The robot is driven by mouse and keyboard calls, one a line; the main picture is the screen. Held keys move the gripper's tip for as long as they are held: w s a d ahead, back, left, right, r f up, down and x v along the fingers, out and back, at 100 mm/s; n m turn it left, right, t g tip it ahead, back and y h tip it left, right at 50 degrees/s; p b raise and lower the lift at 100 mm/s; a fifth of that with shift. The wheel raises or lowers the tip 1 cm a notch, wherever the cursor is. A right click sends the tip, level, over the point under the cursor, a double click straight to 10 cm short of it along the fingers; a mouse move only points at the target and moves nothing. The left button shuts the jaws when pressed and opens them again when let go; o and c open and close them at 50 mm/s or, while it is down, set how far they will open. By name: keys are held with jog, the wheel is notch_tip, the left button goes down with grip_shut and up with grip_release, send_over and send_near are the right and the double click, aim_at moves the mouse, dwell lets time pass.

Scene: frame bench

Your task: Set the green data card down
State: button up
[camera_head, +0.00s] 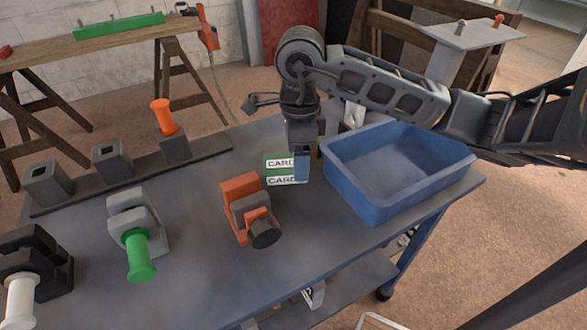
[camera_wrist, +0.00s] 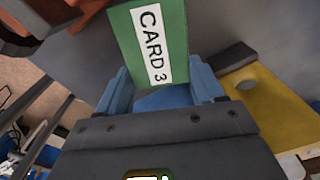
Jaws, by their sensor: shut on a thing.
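My gripper (camera_head: 301,178) is over the middle of the blue-grey bench top, left of the blue bin. Its blue fingers also show in the wrist view (camera_wrist: 160,90), shut on the green data card (camera_wrist: 160,42). The card has a white label reading CARD 3. In the head view the green card (camera_head: 270,171) shows left of the fingers, with two white label strips partly hidden by the gripper. I cannot tell whether its lower edge touches the bench.
The blue bin (camera_head: 365,195) stands close on the right. A dark rail with several grey sockets (camera_head: 113,160) runs along the back left. A yellow thing (camera_wrist: 265,108) lies beside the gripper.

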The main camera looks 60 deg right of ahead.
jog(key=shift+f, duration=1.9)
jog(key=shift+f, duration=0.2)
jog(key=o, duration=1.1)
jog(key=shift+r, duration=0.2)
